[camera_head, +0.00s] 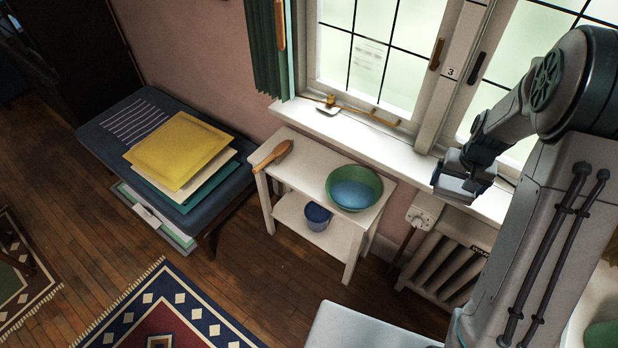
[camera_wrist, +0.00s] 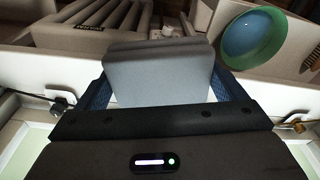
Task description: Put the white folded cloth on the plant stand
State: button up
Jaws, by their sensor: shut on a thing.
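My gripper (camera_head: 463,182) is at the right in the head view, in front of the window and above the sill and radiator. In the wrist view its blue fingers are shut on a pale grey-white, flat, block-like thing, which I take to be the white folded cloth (camera_wrist: 158,75). In the head view the cloth is hard to tell from the gripper. The white two-tier stand, which I take to be the plant stand (camera_head: 310,162), is below and left of my gripper, apart from it. A green bowl (camera_head: 368,178), blue inside, stands on its top right.
A wooden-handled brush (camera_head: 273,155) lies on the stand's top left; the top's middle is clear. A blue pot (camera_head: 318,216) is on the lower shelf. The radiator (camera_head: 452,262) stands right of the stand.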

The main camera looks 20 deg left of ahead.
aim_at(308, 170)
jog(key=u, duration=0.55)
jog(key=i, duration=1)
